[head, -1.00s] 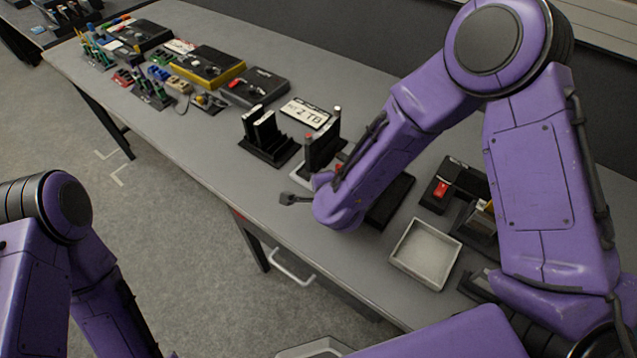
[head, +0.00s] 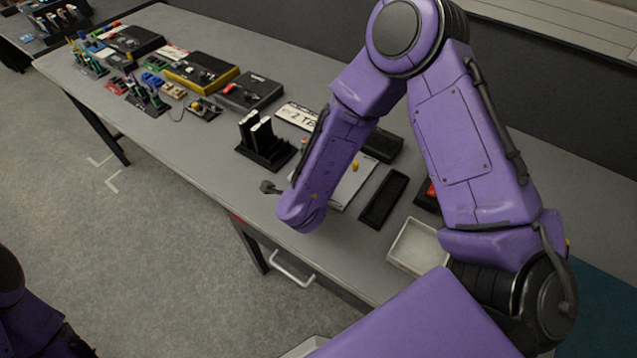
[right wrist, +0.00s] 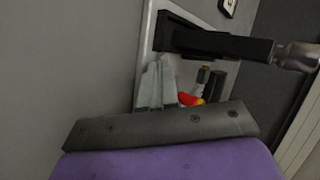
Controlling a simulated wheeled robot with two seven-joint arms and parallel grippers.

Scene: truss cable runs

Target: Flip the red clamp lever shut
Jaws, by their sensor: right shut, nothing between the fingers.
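In the right wrist view a small red lever with a yellow part beside it (right wrist: 189,99) shows just beyond the dark bar at my wrist. I take it for the clamp lever; its angle is hard to tell. The pale fingers of my right gripper (right wrist: 161,66) are together and empty, to the left of the red part. A black bar (right wrist: 215,43) crosses above them, with a metal cylinder at its right end. Whether the fingers touch anything is unclear. My left gripper is out of view.
In the head view a pale plate with a yellow knob (head: 355,167) lies behind my right forearm. A black tray (head: 382,199) and a grey open tray (head: 402,262) are to its right. A black upright holder (head: 264,153) stands left. Front table edge at left is clear.

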